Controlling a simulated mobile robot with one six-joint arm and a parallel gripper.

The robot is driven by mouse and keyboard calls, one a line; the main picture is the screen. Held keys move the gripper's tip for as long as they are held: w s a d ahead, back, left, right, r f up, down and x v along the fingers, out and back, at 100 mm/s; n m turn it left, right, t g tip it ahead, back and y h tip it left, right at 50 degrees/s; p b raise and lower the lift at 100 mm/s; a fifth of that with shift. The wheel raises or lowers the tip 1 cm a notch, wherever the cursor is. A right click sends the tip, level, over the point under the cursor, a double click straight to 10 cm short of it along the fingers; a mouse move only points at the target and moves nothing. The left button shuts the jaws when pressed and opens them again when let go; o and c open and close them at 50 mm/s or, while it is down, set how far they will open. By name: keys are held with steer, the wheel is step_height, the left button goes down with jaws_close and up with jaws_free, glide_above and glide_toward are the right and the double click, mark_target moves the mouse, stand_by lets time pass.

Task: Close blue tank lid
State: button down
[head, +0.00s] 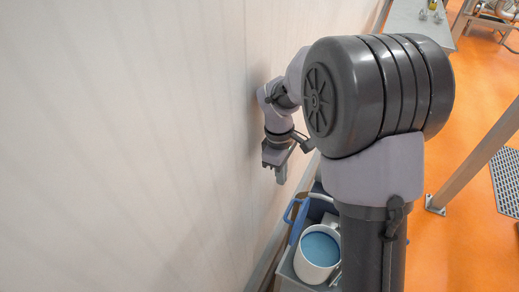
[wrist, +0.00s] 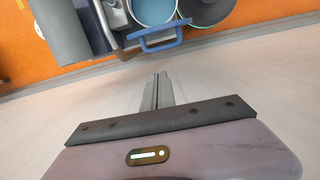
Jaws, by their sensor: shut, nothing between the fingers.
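My gripper (head: 281,174) is shut and empty. It hangs beside the pale wall, above and apart from the things below it. In the wrist view its closed fingers (wrist: 158,82) point toward a blue handle (wrist: 158,39), with a clear gap between. The handle also shows in the head view (head: 295,219), next to a white round container (head: 301,266) with a blue surface inside (head: 321,249). The blue surface also shows at the top of the wrist view (wrist: 152,10). I cannot make out a separate tank lid, or whether one stands open.
The pale wall (head: 120,140) fills the left of the head view, close to my arm. The orange floor (head: 455,220) is open on the right, with a grey post (head: 480,165) and a floor grate (head: 507,180). A grey table (head: 415,18) stands at the back.

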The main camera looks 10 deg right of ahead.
step_height(320, 180, down, 10)
steer(key=s+d+b, duration=0.1)
steer(key=b, duration=0.3)
steer(key=shift+s+d, duration=0.15)
steer(key=shift+s, duration=0.15)
steer(key=shift+r, duration=0.1)
